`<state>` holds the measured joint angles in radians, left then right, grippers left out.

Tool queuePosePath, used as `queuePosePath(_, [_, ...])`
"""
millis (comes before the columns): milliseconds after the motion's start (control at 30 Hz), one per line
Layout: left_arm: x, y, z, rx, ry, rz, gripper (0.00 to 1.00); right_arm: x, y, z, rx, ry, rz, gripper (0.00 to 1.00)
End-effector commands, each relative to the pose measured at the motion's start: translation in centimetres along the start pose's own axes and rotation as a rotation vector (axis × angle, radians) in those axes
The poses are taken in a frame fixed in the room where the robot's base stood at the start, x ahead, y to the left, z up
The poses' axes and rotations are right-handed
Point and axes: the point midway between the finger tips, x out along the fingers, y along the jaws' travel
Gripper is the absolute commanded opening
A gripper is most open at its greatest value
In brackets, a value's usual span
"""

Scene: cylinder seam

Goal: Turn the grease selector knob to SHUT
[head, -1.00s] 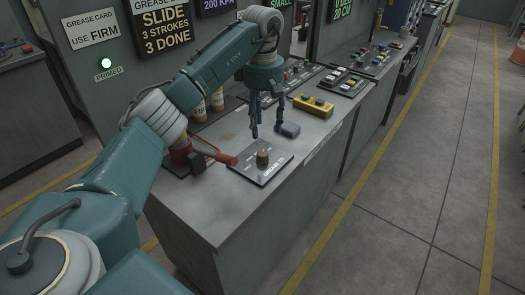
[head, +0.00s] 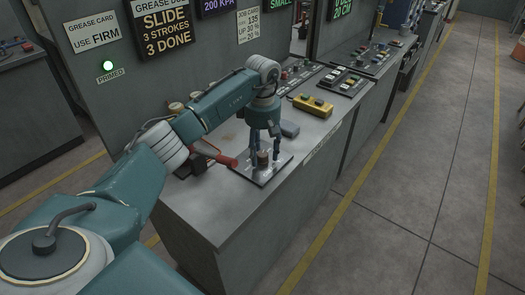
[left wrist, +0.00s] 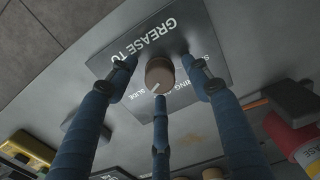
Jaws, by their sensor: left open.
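The grease selector knob (head: 263,158) is a short brown cylinder on a dark label plate (head: 249,170) on the bench top. In the left wrist view the knob (left wrist: 159,72) has a white pointer mark, angled toward the lower left, on the side of the SLIDE lettering. GREASE TO and RING are readable on the plate; another label starting with S is partly hidden by a finger. My left gripper (head: 264,151) points down over the knob, its three blue fingers open and spread around it. In the wrist view gaps show between fingers and knob. My right gripper is out of view.
Button panels (head: 350,82) stand farther back. The bench front is clear. A green PRIMED lamp (head: 108,66) is lit.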

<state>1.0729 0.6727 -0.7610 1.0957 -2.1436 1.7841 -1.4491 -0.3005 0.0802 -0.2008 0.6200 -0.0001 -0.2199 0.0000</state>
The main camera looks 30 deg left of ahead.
Motion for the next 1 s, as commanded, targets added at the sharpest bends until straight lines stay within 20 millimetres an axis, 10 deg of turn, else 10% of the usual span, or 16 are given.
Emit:
queuePosePath(100, [0.01, 0.00, 0.01, 0.000, 0.000, 0.000, 0.48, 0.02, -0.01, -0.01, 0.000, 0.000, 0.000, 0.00])
queuePosePath(333, [-0.01, -0.01, 0.01, 0.000, 0.000, 0.000, 0.05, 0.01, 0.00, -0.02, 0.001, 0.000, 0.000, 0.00])
queuePosePath(1000, [-0.07, 0.00, -0.10, -0.254, 0.001, 0.000, 0.05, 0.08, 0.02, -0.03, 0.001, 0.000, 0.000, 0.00])
